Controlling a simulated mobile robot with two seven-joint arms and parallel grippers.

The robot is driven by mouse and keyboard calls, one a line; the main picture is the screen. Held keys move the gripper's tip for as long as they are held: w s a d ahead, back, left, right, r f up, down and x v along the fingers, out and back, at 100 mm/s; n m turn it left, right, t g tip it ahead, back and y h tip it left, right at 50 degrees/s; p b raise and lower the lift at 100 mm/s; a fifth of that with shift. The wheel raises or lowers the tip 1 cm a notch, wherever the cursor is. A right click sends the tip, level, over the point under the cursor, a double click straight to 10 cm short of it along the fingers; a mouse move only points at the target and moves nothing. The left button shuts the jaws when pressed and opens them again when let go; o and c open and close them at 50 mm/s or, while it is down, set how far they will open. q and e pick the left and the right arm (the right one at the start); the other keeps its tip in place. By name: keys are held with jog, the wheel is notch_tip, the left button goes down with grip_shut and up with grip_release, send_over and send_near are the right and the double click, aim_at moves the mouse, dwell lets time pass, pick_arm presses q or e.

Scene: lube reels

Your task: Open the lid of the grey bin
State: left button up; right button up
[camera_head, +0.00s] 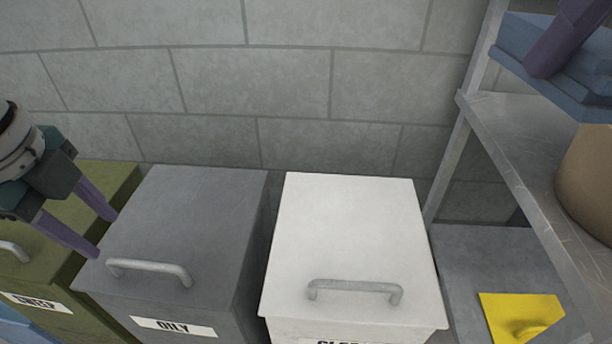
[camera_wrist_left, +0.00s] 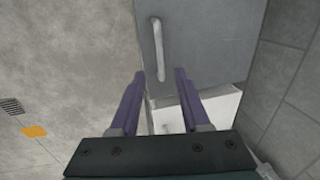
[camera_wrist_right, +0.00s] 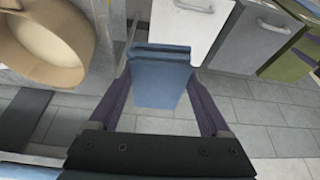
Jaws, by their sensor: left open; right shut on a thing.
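The grey bin (camera_head: 190,215), labelled "OILY", stands between a green and a white bin. Its lid is shut, with a bar handle (camera_head: 150,271) near the front edge. My left gripper (camera_head: 106,235) is open and empty at the left side of the lid. In the left wrist view the fingers (camera_wrist_left: 158,76) point at the handle (camera_wrist_left: 158,48), which lies between and beyond the tips; contact is not clear. My right gripper (camera_wrist_right: 162,68) is shut on a folded blue cloth (camera_wrist_right: 160,85), held by its sides. The cloth also shows at the upper right of the head view (camera_head: 540,65).
The white bin (camera_head: 350,235) is shut, close on the right of the grey bin. The green bin (camera_head: 105,180) is on the left. A metal shelf (camera_head: 520,135) with a tan round container (camera_head: 590,185) stands at right, above a yellow item (camera_head: 520,315). A block wall is behind.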

aim_at(139, 264)
pick_arm(q)
jog(key=f+b, duration=0.1)
jog(key=f, duration=0.2)
jog(key=w+f+b, duration=0.1)
jog(key=f, duration=0.2)
jog(key=w+f+b, duration=0.1)
jog(key=f, duration=0.3)
jog(key=shift+d+b, duration=0.1)
jog(key=shift+b, duration=0.2)
pick_arm(e)
notch_tip(139, 264, down, 4)
pick_arm(q)
jog(key=shift+r, duration=0.1)
jog(key=shift+c, duration=0.4)
grip_shut()
